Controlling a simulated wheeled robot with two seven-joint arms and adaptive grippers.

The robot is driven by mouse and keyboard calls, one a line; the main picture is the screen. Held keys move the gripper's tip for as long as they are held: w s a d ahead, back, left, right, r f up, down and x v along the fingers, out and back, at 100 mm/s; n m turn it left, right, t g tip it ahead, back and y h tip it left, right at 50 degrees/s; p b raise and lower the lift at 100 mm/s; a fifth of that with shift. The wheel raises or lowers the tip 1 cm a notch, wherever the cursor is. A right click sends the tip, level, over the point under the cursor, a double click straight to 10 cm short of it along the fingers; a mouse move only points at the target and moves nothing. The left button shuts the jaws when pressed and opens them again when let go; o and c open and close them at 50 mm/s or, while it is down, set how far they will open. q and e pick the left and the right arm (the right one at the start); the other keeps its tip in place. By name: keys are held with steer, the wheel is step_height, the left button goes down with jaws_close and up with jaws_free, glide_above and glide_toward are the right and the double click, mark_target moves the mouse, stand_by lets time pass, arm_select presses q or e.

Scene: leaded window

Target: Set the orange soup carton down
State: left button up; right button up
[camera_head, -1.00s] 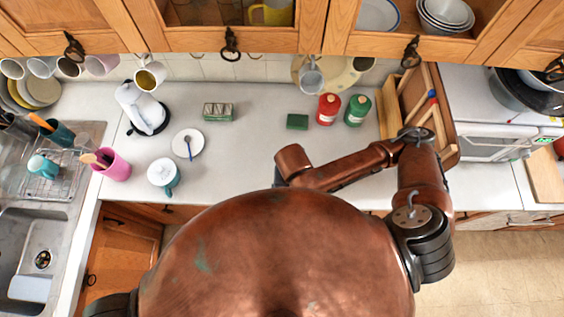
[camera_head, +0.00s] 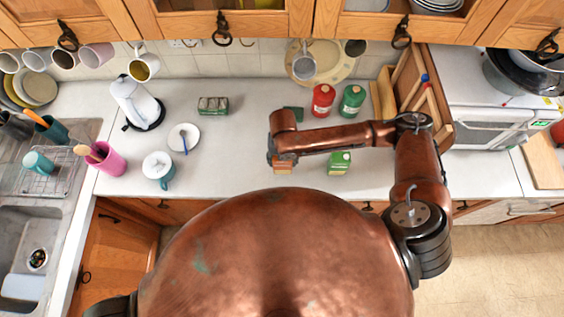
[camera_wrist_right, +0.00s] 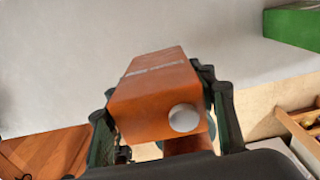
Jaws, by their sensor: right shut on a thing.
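The orange soup carton (camera_wrist_right: 150,92), with a round white cap (camera_wrist_right: 184,117), sits between the two dark fingers of my right gripper (camera_wrist_right: 165,120) in the right wrist view. The gripper is shut on it. In the head view, a small part of the orange carton (camera_head: 284,166) shows below my right gripper (camera_head: 281,154), over the front part of the counter. My right arm hides the rest. I cannot tell whether its base touches the counter. My left gripper is not in view.
A green carton (camera_head: 340,163) stands on the counter (camera_head: 230,150) right of the orange one. Red (camera_head: 323,100) and green (camera_head: 351,101) canisters and a partly hidden green block (camera_head: 294,113) are behind my arm. Left of the orange carton, the counter is clear up to a teal-and-white pot (camera_head: 159,167).

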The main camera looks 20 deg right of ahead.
steer(key=f, duration=0.1)
steer(key=w+f, duration=0.1)
steer(key=f+p, duration=0.1)
steer(key=shift+w+f, duration=0.2)
steer(key=shift+w, duration=0.05)
steer(key=shift+w+f, duration=0.1)
steer(key=shift+f, duration=0.2)
steer(key=shift+s, duration=0.35)
steer(key=shift+w+f, duration=0.1)
steer(key=o, duration=1)
steer(key=shift+w, duration=0.1)
steer(key=shift+o, duration=1.3)
arm_select(q)
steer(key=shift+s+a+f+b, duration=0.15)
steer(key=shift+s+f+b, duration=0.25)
steer(key=shift+b, duration=0.5)
arm_select(e)
step_height(320, 180, up, 12)
steer(key=shift+r, duration=0.1)
